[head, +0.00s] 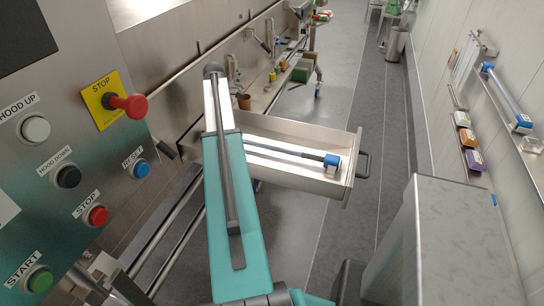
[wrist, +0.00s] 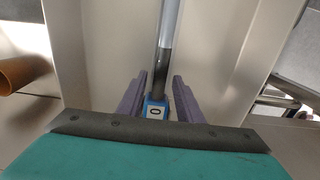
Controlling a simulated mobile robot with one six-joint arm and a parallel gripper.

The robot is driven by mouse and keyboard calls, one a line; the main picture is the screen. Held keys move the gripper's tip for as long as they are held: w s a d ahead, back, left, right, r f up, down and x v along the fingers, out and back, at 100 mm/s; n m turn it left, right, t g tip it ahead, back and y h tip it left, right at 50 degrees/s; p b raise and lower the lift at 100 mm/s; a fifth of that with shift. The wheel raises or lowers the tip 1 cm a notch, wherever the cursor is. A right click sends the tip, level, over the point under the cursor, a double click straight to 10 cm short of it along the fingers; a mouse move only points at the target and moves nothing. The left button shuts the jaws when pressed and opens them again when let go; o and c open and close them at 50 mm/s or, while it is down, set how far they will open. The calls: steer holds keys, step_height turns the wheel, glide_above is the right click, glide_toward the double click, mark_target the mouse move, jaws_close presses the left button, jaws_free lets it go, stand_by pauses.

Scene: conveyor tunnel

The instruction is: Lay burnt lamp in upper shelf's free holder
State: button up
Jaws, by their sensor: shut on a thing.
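The burnt lamp (head: 290,151) lies along the inside of the open drawer (head: 290,182) in the head view, with a dark section beside its blue end cap. The arm hides its left part. In the wrist view the lamp (wrist: 166,50) runs away from me, pale then dark towards the near blue cap. My gripper (wrist: 158,97) is shut on the lamp at this near end, one purple finger on each side. In the head view my arm hides the gripper. The upper shelf (head: 498,102) on the right wall bears a pale lamp with blue ends.
A lower wall shelf (head: 459,108) carries several small boxes. A button panel (head: 60,130) stands close on the left. A brown cup (head: 243,101) is behind the drawer and also shows in the wrist view (wrist: 14,75). The grey floor aisle (head: 350,100) is clear.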

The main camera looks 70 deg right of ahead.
jaws_close()
steer(key=shift+r, duration=0.1)
steer(key=shift+r+p, duration=1.15)
steer(key=shift+r, duration=0.4)
steer(key=shift+r+p, duration=1.05)
steer(key=shift+r, duration=0.55)
